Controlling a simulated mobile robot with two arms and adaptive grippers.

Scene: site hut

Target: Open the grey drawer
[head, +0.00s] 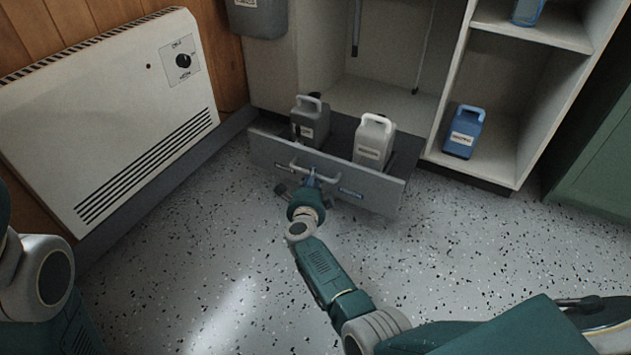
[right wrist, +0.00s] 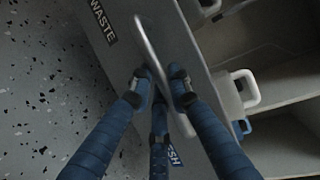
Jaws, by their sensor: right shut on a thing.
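The grey drawer (head: 268,152) sits low in the pale cabinet and stands out from it, open at the top. A dark grey jug (head: 308,125) and a white jug (head: 372,145) stand upright in it. My right gripper (head: 312,177) is shut on the drawer's bar handle (head: 299,168). In the right wrist view its fingers (right wrist: 161,84) close around the metal handle (right wrist: 150,42), beside a WASTE label (right wrist: 103,22) on the drawer front (right wrist: 112,60). My left gripper is not in view; only part of my left arm shows at the left edge.
A white heater (head: 110,120) stands left of the drawer. Open shelves (head: 500,150) with a blue jug (head: 464,131) stand to the right. A grey bin (head: 257,15) hangs above. The speckled floor (head: 200,255) in front of the drawer is clear.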

